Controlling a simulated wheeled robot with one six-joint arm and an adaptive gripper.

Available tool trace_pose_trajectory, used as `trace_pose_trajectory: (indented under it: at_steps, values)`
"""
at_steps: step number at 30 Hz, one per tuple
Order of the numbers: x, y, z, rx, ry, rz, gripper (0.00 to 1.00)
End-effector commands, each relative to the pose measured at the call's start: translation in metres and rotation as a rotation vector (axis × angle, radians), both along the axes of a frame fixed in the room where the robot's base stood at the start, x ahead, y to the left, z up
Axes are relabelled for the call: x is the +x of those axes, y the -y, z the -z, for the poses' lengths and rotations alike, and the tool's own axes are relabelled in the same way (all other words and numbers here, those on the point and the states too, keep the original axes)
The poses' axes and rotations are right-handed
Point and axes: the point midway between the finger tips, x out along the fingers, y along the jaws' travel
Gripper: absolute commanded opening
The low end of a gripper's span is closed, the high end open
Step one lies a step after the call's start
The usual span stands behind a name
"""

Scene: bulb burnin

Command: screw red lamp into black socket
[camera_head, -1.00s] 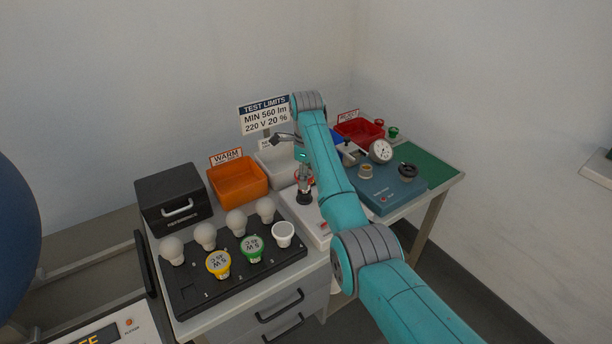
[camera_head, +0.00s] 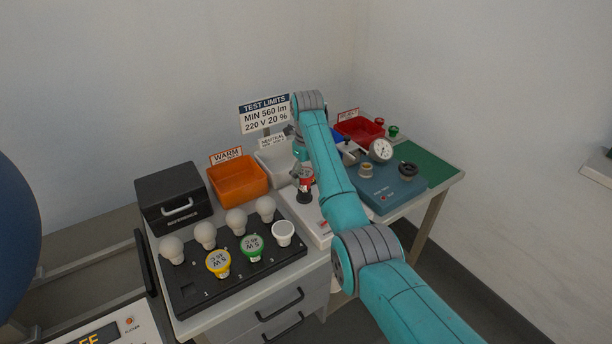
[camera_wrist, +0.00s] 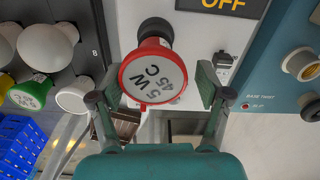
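The red lamp (camera_wrist: 150,73) faces the wrist camera with its "5 W 45 C" end. It is in line with the black socket (camera_wrist: 156,30), whose rim shows behind it; how deep the lamp sits is hidden. In the head view the red lamp (camera_head: 307,181) is upright over the black socket (camera_head: 304,197). My gripper (camera_wrist: 161,80) has one finger on each side of the lamp, with a visible gap at the right finger. It looks open around the lamp. In the head view my gripper (camera_head: 302,166) is small and partly merged with the lamp.
A black tray (camera_head: 190,296) with white, yellow and green lamps stands at front left. An orange bin (camera_head: 238,182), a white bin (camera_head: 268,165) and a red bin (camera_head: 358,130) stand behind. A blue-grey tester (camera_head: 385,190) is to the right of the socket.

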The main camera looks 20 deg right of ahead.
Motion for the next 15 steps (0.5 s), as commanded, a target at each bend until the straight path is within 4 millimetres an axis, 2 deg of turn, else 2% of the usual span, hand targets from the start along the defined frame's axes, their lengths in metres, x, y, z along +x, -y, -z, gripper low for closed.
trace_pose_trajectory:
  at_steps: [8, 15]
  values:
    - [0.0003, -0.0025, -0.0013, 0.002, 0.001, -0.013, 0.78]
    - [0.0016, -0.0035, -0.0016, 0.002, 0.001, -0.232, 0.78]
